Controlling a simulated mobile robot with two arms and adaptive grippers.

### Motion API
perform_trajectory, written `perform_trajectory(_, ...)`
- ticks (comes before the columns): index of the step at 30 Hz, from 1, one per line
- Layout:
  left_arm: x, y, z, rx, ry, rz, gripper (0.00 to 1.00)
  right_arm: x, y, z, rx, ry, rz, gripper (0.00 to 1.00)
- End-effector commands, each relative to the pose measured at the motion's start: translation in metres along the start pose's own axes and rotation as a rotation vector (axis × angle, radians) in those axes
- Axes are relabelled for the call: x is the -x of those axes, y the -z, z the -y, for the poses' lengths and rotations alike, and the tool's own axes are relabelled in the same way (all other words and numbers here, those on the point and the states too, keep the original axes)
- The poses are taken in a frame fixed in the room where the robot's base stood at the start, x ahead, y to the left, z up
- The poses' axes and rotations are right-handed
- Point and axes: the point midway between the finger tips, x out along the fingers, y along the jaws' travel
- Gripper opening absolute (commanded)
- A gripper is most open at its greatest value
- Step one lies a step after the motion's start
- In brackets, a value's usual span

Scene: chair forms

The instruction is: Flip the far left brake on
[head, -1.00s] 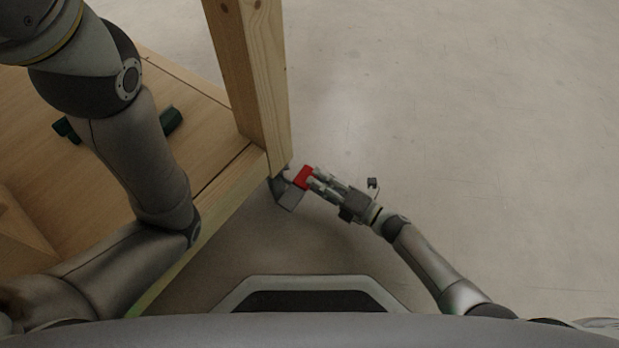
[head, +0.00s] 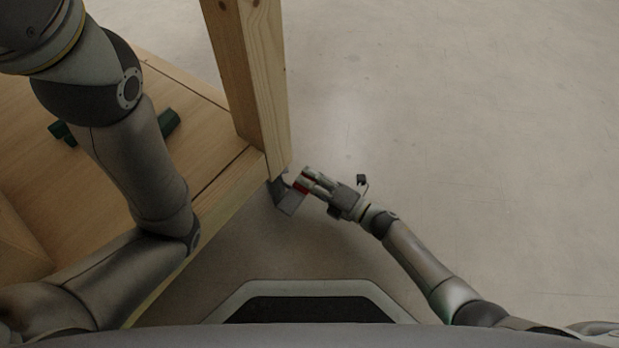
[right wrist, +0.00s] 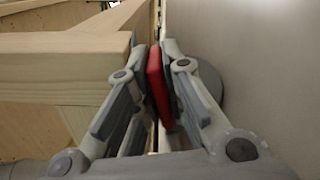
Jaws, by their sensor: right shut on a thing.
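A red brake lever (head: 301,184) sits on a grey caster (head: 290,201) under the corner post of a wooden frame. My right gripper (head: 307,178) is at the caster, its fingers over the red lever and covering much of it. In the right wrist view the red lever (right wrist: 158,85) stands between the two fingers of my right gripper (right wrist: 161,75), which is shut on it. Part of the grey wheel (right wrist: 208,88) shows behind the right finger. My left arm crosses the wooden platform, but its gripper is out of the picture.
The wooden post (head: 256,80) rises beside the caster, and the wooden platform (head: 205,100) fills the left. A dark green object (head: 168,123) lies on the platform, partly hidden by my left arm. The grey floor (head: 450,120) to the right is clear.

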Motion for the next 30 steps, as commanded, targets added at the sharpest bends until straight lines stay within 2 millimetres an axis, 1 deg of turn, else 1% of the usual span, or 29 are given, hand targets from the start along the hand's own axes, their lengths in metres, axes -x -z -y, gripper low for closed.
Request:
perform_trajectory(8,0.001,0.000,0.000,0.000,0.000,0.001,0.32,0.000,-0.001,0.003,-0.055,0.000,0.000,0.00)
perform_trajectory(24,0.004,0.001,-0.001,-0.001,0.000,0.001,0.32,0.000,0.000,0.018,-0.391,0.001,0.000,0.00)
perform_trajectory(30,0.004,0.001,-0.001,-0.001,0.000,0.001,0.32,0.000,0.001,0.021,-0.469,0.002,0.000,0.00)
